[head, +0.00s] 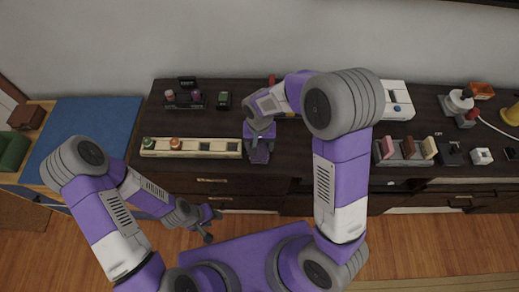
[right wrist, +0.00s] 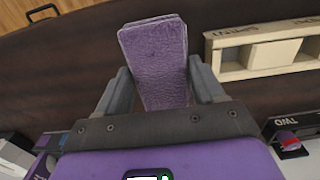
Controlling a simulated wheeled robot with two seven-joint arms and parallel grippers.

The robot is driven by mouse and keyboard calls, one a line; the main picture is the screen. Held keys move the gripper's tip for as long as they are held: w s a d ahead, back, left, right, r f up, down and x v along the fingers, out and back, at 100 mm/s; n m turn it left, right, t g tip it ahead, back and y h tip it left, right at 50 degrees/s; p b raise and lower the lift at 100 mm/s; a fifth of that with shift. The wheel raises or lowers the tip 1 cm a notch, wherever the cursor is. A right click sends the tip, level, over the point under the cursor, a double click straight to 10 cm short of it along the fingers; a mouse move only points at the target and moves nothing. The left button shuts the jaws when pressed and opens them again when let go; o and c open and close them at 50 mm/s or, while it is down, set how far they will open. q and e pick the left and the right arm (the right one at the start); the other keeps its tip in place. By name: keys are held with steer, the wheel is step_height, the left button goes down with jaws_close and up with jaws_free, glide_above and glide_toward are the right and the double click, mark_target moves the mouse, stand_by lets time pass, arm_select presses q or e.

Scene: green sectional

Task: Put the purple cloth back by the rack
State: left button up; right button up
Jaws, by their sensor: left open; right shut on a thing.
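The purple cloth (right wrist: 153,50) is a folded, textured piece that stands out between the fingers of my right gripper (right wrist: 158,82) in the right wrist view. That gripper is shut on it. In the head view my right gripper (head: 259,150) is over the dark cabinet top, just right of the long cream tray; the cloth is hard to tell from the purple arm there. A rack (head: 405,160) with pink, dark red and cream upright pieces stands on the cabinet further right. My left gripper (head: 207,222) is open and empty, low in front of the cabinet.
The cream tray (head: 218,148) has several compartments and holds a green and an orange item at its left. Small black holders (head: 184,101) stand behind it. A white device (head: 397,101) stands behind the rack. Dark cabinet top (head: 335,155) shows bare left of the rack.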

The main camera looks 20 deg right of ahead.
mark_target(260, 145)
steer(key=shift+f+b, duration=0.4)
steer(key=shift+f, duration=1.2)
steer(key=shift+f, duration=0.2)
steer(key=o, duration=1)
steer(key=shift+r, duration=0.1)
steer(key=shift+r, duration=0.3)
step_height(260, 145, up, 12)
steer(key=p, duration=0.3)
steer(key=shift+f, duration=0.15)
